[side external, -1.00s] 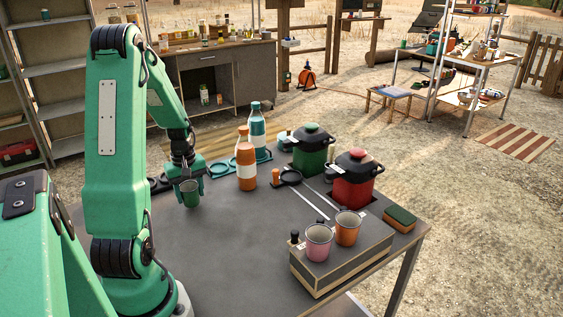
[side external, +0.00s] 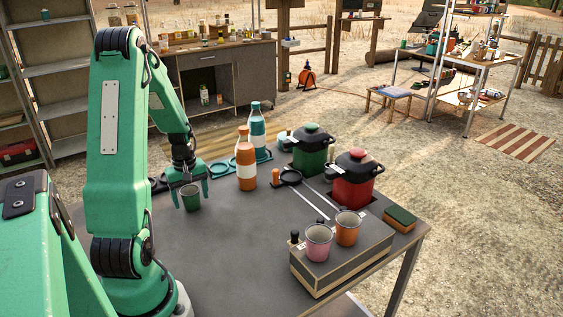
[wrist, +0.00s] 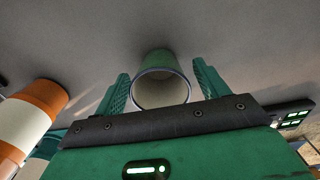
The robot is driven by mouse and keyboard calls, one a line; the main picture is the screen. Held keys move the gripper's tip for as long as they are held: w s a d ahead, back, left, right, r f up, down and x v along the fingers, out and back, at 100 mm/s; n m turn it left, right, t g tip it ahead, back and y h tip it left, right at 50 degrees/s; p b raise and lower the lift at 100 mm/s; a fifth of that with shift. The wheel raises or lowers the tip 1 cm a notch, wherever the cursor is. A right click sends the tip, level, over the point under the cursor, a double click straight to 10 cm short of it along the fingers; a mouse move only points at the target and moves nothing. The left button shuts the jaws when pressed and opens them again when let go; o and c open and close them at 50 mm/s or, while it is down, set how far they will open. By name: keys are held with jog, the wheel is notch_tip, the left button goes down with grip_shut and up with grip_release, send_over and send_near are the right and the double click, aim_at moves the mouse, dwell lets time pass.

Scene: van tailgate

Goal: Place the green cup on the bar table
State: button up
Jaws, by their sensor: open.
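The green cup (side external: 190,198) stands upright on the grey table top (side external: 235,235), below my gripper. My gripper (side external: 191,197) is open, with one finger on each side of the cup. In the wrist view the cup (wrist: 160,72) sits between the two spread fingers (wrist: 162,88), its round mouth towards the camera. A gap shows between the cup and each finger.
Green (side external: 312,155) and red (side external: 352,188) pots stand further right. Pink (side external: 318,243) and orange (side external: 347,229) cups sit on a box. The table's middle is clear.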

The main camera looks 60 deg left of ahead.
notch_tip(320, 180, up, 12)
jog(key=shift+r, duration=0.15)
dwell(0.7)
dwell(0.5)
jog(key=w+d+r+m+t+y, duration=0.1)
jog(key=w+d+r+m, duration=0.25)
jog(key=d, duration=0.45)
jog(key=w+d+r+m+t, duration=0.15)
jog(key=d+r+m, duration=0.3)
jog(key=d, duration=0.45)
jog(key=s+d+r+m+t, duration=0.1)
jog(key=d+m, duration=0.4)
jog(key=d, duration=0.2)
jog(key=s+d+r+m+t+h, duration=0.1)
jog(key=s+d+m+t, duration=0.1)
jog(key=d+m, duration=0.3)
jog(key=d, duration=0.3)
jog(key=shift+s+r, duration=0.3)
jog(key=shift+r, duration=0.05)
